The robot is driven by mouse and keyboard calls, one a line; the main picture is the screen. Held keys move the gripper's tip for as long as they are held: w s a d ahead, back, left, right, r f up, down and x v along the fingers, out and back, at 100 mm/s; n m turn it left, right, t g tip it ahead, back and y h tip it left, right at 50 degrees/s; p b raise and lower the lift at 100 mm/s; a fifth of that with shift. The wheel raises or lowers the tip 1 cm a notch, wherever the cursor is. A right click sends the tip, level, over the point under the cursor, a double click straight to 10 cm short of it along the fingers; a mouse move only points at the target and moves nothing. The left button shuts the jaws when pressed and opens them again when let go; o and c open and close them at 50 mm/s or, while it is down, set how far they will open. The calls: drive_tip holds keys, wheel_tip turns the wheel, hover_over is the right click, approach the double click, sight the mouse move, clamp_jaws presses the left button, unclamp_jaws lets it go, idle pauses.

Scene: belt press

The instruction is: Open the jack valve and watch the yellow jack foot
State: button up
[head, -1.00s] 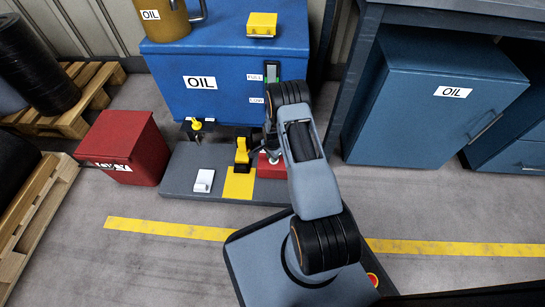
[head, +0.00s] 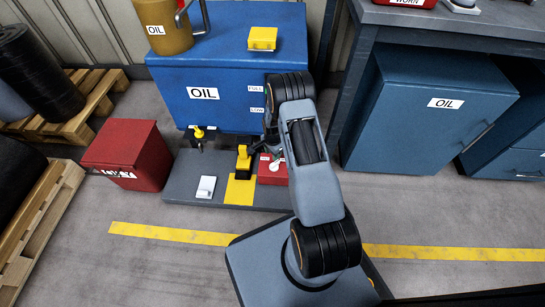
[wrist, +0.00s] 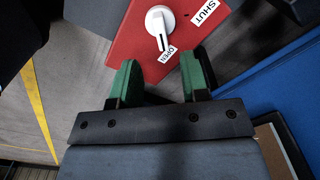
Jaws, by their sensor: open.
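The jack valve is a red block (wrist: 125,42) with a white knob (wrist: 158,18) in the wrist view. The knob's lever lies close beside the OPEN label (wrist: 166,54), away from the SHUT label (wrist: 208,10). My gripper (wrist: 162,58) is open, its green fingers apart just short of the knob with nothing between them. In the head view the red valve block (head: 270,177) is partly hidden by my arm. The yellow jack foot (head: 243,160) stands on the grey base plate, left of the valve, behind a yellow patch (head: 240,192). Whether it touches the plate is unclear.
A blue OIL tank (head: 215,108) stands behind the grey plate (head: 180,182). A red bin (head: 128,153) is at left, a blue cabinet (head: 425,130) at right. Floor in front is clear.

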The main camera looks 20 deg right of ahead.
drive_tip(key=shift+r+p, duration=0.7)
drive_tip(key=shift+r, duration=1.7)
drive_tip(key=s+a+r+n+t+p, duration=0.15)
drive_tip(key=r+p, duration=0.45)
drive_tip(key=r, duration=0.8)
drive_tip(key=s+a+r+n+p, duration=0.1)
drive_tip(key=a+r+n+p, duration=0.15)
drive_tip(key=r+p, duration=0.7)
drive_tip(key=s+a+r+n+p, duration=0.2)
drive_tip(key=r+n+p, duration=0.1)
drive_tip(key=r, duration=1.4)
drive_tip(key=s+a+r+n+p, duration=0.1)
drive_tip(key=s+r+n+p, duration=0.1)
drive_tip(key=s+r+p, duration=0.3)
drive_tip(key=s+a+r+n+t+p, duration=0.1)
drive_tip(key=s+r+p, duration=0.5)
drive_tip(key=r, duration=0.8)
drive_tip(key=s+a+r+n+t+p, duration=0.1)
drive_tip(key=s+r+n+p, duration=0.4)
drive_tip(key=r, duration=0.5)
drive_tip(key=shift+s+a+p, duration=0.45)
drive_tip(key=shift+a+p, duration=0.05)
drive_tip(key=shift+a, duration=0.35)
